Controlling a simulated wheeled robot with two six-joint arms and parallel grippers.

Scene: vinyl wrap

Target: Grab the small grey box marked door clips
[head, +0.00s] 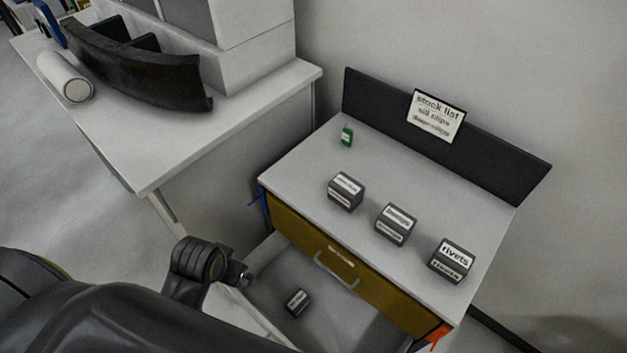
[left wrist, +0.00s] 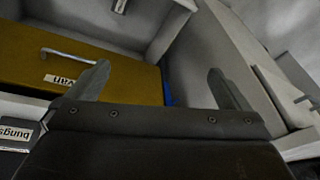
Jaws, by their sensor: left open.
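Three small dark grey boxes with white labels stand in a row on the cabinet top in the head view: a left box (head: 345,191), a middle box (head: 396,225) and a right box (head: 451,261) marked "rivets". Another small dark grey labelled box (head: 297,302) lies in a pale open compartment below the yellow drawer front. I cannot read which one says door clips. In the left wrist view a box marked "bungs" (left wrist: 16,134) is partly cut off at the left edge. My left gripper (left wrist: 160,78) is open and empty, with the yellow front beyond it. My right gripper is out of view.
A small green item (head: 347,135) stands on the cabinet top (head: 300,170). A stock list sign (head: 437,115) is on the dark back panel. A white table (head: 150,140) with a curved black part (head: 140,75) stands left.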

